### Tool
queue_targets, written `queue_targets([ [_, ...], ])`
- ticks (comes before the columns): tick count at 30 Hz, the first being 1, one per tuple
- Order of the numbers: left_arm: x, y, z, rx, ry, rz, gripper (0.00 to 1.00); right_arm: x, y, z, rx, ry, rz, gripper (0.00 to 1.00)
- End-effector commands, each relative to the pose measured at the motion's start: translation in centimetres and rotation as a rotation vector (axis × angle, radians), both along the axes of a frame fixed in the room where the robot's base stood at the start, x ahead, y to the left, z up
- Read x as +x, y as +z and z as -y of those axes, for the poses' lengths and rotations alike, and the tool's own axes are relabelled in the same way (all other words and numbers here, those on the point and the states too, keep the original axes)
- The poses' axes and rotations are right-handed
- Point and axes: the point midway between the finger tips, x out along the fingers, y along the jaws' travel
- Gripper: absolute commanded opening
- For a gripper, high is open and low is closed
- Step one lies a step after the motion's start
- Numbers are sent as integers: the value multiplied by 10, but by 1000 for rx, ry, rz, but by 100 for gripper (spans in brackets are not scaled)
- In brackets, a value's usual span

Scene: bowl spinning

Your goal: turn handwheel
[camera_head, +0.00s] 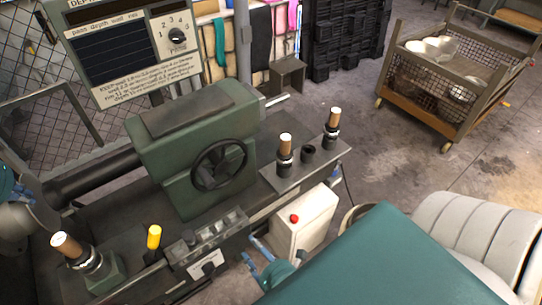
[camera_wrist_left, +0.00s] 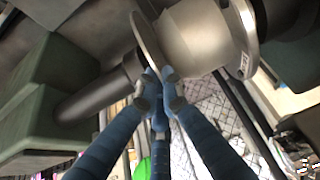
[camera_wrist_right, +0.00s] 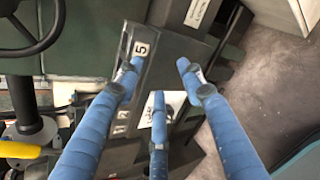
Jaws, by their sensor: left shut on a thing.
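The handwheel (camera_head: 219,165) is a black spoked wheel on the front of the green tailstock (camera_head: 200,115) in the head view. Part of it also shows at the top left of the right wrist view (camera_wrist_right: 33,42). My right gripper (camera_head: 268,268) is below and to the right of the handwheel, apart from it. In the right wrist view its blue fingers (camera_wrist_right: 158,72) are spread and empty over the machine's front. In the left wrist view my left gripper (camera_wrist_left: 159,78) is shut on the rim of a thin metal disc (camera_wrist_left: 146,38), beside a round metal part (camera_wrist_left: 200,35).
A yellow-topped lever (camera_head: 154,237) and a wood-topped post (camera_head: 67,245) stand at the machine's front left. More wood-topped posts (camera_head: 285,147) stand right of the tailstock. A white box with a red button (camera_head: 305,222) is near my right gripper. A wire-sided cart (camera_head: 455,75) stands behind.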

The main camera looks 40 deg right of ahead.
Motion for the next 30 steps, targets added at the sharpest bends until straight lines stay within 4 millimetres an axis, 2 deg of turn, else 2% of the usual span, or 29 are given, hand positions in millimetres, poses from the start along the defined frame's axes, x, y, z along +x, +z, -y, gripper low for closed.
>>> queue_targets([
  [9, 0, 0, 0, 0, 0, 1, 0, -21, -59, 11, 164, -121, -122, 39],
  [16, 0, 1, 0, 0, 0, 1, 0, -38, -94, 18, 269, -211, -194, 39],
  [21, 0, 1, 0, 0, 0, 1, 0, -45, -107, 20, 313, -252, -222, 39],
  [30, 0, 1, 0, 0, 0, 1, 0, -48, -112, 21, 328, -266, -230, 39],
])
